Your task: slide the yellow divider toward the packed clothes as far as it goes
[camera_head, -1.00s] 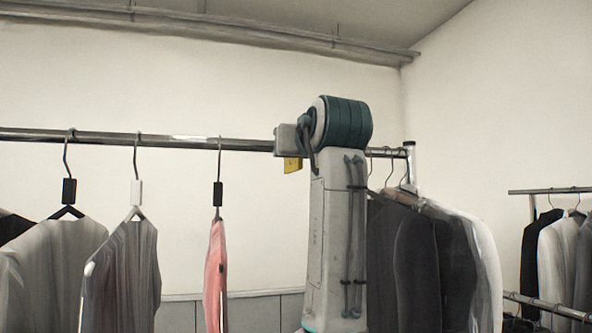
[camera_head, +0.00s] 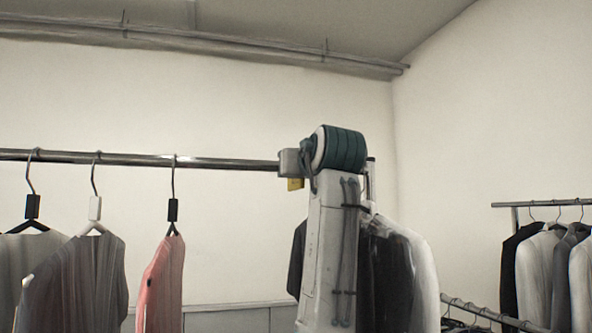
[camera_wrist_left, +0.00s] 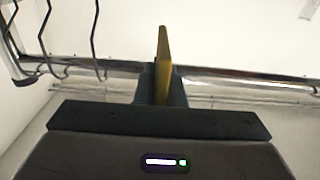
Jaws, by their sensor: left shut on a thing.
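The yellow divider (camera_head: 295,184) hangs on the chrome clothes rail (camera_head: 225,163), mostly hidden behind my left gripper (camera_head: 291,163) in the head view. In the left wrist view, the yellow divider (camera_wrist_left: 163,48) stands upright between the dark fingers of my left gripper (camera_wrist_left: 161,82), which is shut on it at the rail (camera_wrist_left: 225,79). The packed clothes (camera_head: 395,270), dark jackets and a white one, hang at the right end of the rail, partly behind my left arm. Several bare hooks (camera_wrist_left: 95,45) show left of the divider in the wrist view, with a gap between. My right gripper is out of view.
A pink garment (camera_head: 163,280) and grey garments (camera_head: 80,280) hang well apart on the left of the rail. The rail between the pink garment and the divider is empty. Another rack with clothes (camera_head: 545,270) stands at the far right.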

